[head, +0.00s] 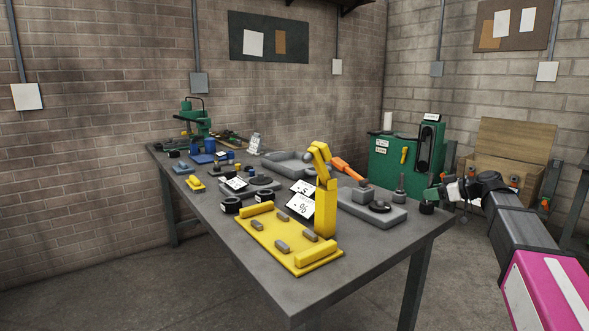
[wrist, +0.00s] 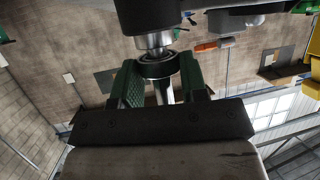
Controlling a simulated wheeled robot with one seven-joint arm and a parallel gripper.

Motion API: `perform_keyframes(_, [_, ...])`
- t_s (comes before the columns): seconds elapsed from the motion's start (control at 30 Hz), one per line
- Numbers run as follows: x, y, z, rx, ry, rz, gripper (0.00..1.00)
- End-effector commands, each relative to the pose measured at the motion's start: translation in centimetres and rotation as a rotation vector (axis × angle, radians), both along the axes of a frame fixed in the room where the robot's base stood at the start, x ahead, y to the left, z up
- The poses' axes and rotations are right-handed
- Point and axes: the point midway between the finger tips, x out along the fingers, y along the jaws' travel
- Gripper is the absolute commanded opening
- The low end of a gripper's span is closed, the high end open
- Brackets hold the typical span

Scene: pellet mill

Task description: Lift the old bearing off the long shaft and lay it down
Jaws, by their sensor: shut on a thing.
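My gripper (wrist: 160,78) is shut on a dark ring-shaped bearing (wrist: 158,66), with one green finger on each side. In the wrist view the bright steel shaft (wrist: 154,41) passes through the bearing and shows on both sides of it, so the bearing is still around the shaft. A wide dark cylinder (wrist: 165,16) sits at the shaft's stepped end. In the head view my gripper (head: 435,193) is at the table's right corner, just above a small black cylinder (head: 427,208). The bearing is too small to make out there.
A yellow plate (head: 276,247) with a yellow post (head: 326,208) stands further left. A green cabinet (head: 392,160) stands behind. The table's front right corner is clear.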

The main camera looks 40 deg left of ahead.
Motion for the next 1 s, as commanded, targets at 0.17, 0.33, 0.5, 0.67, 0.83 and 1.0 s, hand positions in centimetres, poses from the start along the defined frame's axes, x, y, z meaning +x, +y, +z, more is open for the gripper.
perform_keyframes(0.17, [0.0,0.0,0.9,0.0,-0.001,0.0,0.06])
perform_keyframes(0.33, [0.0,0.0,1.6,0.0,-0.002,0.001,0.06])
perform_keyframes(0.5, [0.0,0.0,2.3,0.0,-0.001,0.0,0.06])
perform_keyframes(0.67, [0.0,0.0,3.0,0.0,-0.001,-0.001,0.06])
perform_keyframes(0.83, [0.0,0.0,3.7,0.001,-0.001,-0.001,0.06])
perform_keyframes(1.0, [0.0,0.0,4.4,0.001,-0.001,-0.001,0.06])
